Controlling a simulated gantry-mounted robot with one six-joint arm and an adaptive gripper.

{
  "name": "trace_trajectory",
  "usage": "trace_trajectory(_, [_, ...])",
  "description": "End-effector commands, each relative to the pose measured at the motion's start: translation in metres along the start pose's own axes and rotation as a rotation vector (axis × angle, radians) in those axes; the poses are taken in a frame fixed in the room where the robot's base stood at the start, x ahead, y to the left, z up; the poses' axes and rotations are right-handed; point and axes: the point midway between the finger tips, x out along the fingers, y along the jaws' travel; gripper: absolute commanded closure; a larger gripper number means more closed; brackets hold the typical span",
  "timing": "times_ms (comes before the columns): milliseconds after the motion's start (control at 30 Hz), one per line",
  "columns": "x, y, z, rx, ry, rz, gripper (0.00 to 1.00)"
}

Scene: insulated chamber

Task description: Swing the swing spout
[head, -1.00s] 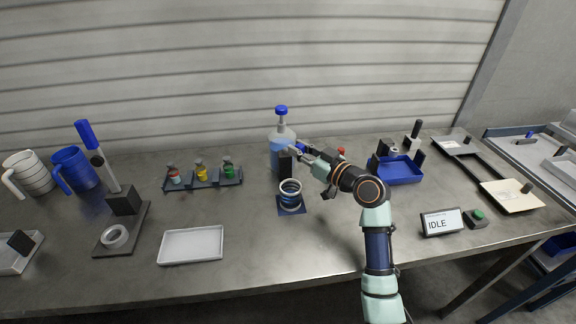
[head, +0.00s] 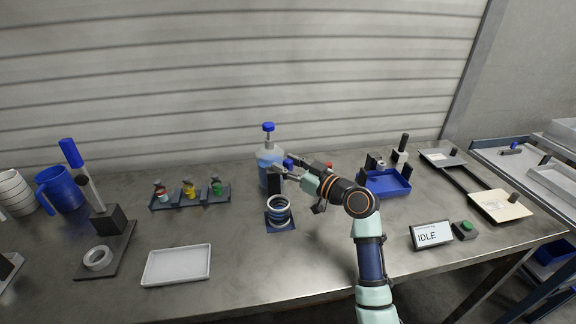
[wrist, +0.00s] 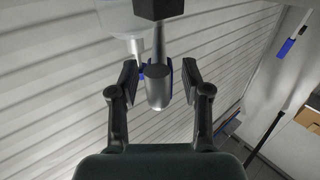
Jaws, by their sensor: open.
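A clear bottle of blue liquid with a blue cap (head: 268,126) stands at the back middle of the bench. My gripper (head: 277,170) is beside it, at the height of its black fitting. In the wrist view the spout (wrist: 157,85), a grey rounded piece on a thin stem, lies between the two fingers of my gripper (wrist: 160,80). The fingers are open, with a gap on each side of the spout. The bottle's pale body (wrist: 118,16) shows at the top of the wrist view. In the head view my gripper and the fitting hide most of the spout.
A rack of small bottles (head: 171,200) is to the left, a blue tray (head: 388,184) to the right. The front middle bench is clear.

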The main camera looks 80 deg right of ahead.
Motion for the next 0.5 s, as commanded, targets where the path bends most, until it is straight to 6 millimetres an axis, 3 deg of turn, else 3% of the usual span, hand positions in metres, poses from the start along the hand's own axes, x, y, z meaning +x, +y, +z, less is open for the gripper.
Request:
trace_trajectory(167, [-0.009,0.001,0.0,0.0,0.001,0.002,0.52])
trace_trajectory(500, [-0.089,0.001,0.0,0.0,0.001,0.005,0.52])
